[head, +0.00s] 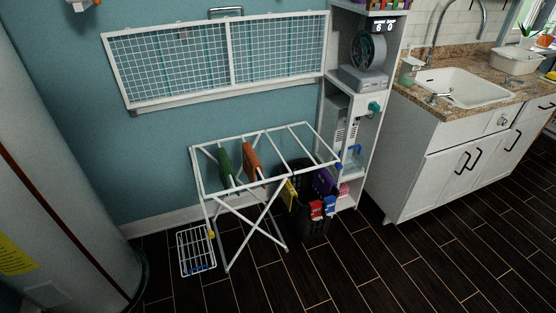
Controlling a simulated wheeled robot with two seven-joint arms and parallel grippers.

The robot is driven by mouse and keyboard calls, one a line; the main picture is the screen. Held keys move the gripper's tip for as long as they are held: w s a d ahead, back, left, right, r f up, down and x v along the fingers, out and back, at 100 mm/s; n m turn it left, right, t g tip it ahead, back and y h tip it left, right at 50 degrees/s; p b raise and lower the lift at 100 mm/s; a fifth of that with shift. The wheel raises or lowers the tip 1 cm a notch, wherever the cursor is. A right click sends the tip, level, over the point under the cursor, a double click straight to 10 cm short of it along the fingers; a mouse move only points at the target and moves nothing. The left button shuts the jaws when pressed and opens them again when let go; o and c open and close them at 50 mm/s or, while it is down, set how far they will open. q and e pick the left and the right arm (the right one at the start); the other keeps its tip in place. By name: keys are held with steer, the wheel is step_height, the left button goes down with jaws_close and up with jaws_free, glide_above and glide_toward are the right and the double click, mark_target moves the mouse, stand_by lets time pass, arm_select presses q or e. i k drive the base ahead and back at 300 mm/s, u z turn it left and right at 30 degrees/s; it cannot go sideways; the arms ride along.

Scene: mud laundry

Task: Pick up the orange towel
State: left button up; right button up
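The orange towel (253,161) hangs folded over a bar of the white drying rack (297,127), near the middle of its top. A green towel (226,166) hangs on the rack just to its left, with a small gap between them. The rack stands on the dark floor in front of the blue wall. Neither of my grippers shows in the head view.
A black basket (317,228) with colored items stands by the rack's right side, next to a white shelf unit (345,150). A small wire rack (196,250) is on the floor at left. A sink cabinet (440,175) stands at right. The floor in front is clear.

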mark_target(250, 161)
steer(key=z, duration=0.2)
steer(key=i, duration=0.95)
steer(key=u, duration=0.3)
